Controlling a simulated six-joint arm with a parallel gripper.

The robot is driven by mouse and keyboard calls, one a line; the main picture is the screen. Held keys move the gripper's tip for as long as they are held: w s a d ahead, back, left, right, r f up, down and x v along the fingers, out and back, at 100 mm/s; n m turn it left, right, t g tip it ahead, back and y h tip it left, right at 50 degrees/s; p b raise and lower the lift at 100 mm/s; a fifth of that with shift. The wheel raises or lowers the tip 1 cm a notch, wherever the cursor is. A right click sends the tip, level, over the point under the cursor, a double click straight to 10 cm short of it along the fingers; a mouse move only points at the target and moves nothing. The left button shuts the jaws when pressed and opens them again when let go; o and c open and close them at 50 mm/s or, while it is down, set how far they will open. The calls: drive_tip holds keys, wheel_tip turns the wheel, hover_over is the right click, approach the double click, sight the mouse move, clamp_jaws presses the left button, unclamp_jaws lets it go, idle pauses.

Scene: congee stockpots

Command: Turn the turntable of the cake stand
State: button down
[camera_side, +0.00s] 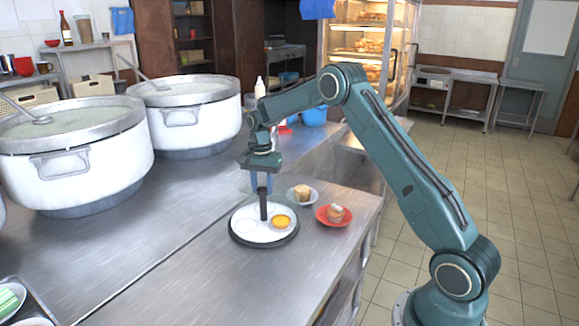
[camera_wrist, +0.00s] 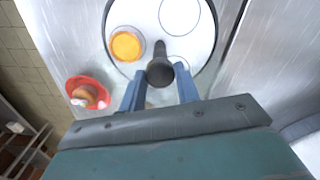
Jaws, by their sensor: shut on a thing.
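The cake stand's turntable (camera_side: 246,232) is a round white plate with a dark rim on the steel counter. It also shows in the wrist view (camera_wrist: 190,45). A dark upright post with a knob (camera_side: 263,206) rises from it. My gripper (camera_side: 261,186) is above the turntable, its blue fingers shut on the knob, which shows between the fingertips in the wrist view (camera_wrist: 160,72). An orange-yellow tart (camera_side: 281,222) sits on the right part of the turntable. Thin circles are outlined on the white surface. The far side of the post is partly hidden by my gripper.
A red plate (camera_side: 322,216) with a small cake (camera_side: 335,212) and a pale plate (camera_side: 312,198) with a brown cake piece (camera_side: 302,192) stand right of the turntable, near the counter's edge. Two large stockpots (camera_side: 75,165) (camera_side: 195,125) stand behind left. The front counter (camera_side: 190,285) is clear.

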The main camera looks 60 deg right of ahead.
drive_tip(key=shift+r, duration=0.1)
idle(0.3)
drive_tip(key=c, duration=1)
unclamp_jaws()
wheel_tip(320, 180, up, 14)
drive_tip(key=shift+f, duration=0.1)
